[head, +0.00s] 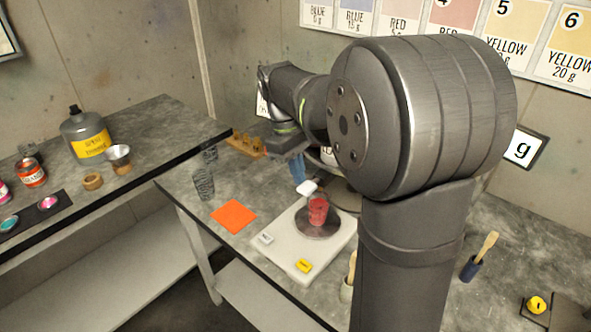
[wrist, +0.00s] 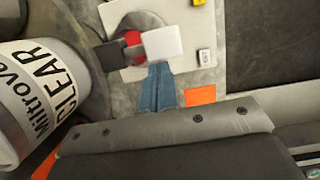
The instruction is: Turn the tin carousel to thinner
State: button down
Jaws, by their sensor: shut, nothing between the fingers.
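The tin carousel (head: 346,196) is a round dark turntable, mostly hidden behind my arm in the head view; its grey disc (wrist: 95,92) shows at the left of the wrist view. On it a white tin (wrist: 30,92) reads "CLEAR"; no thinner label is visible. A dark bar (wrist: 98,56) runs out from beside the tin to a white block (wrist: 165,42), which also shows in the head view (head: 307,188). My gripper (head: 298,180) is shut and empty, its blue fingers (wrist: 161,68) pointing at the white block. I cannot tell whether they touch it.
A white scale (head: 301,266) bears a glass of red paint (head: 318,210) close by the white block. An orange square (head: 233,217) and empty glasses (head: 203,184) are to the left. A brush pot (head: 470,268) stands right. A side bench (head: 150,122) holds tins and a grey bottle (head: 86,133).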

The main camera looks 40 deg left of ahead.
jog(key=w+d+n+t, duration=0.25)
jog(key=d+n, duration=0.45)
jog(key=d, duration=0.8)
jog(key=w+d+n+y, duration=0.1)
jog(key=w+d+n, duration=0.4)
jog(key=w+d, duration=0.6)
jog(key=shift+w+y, duration=0.3)
jog(key=shift+w, duration=1.15)
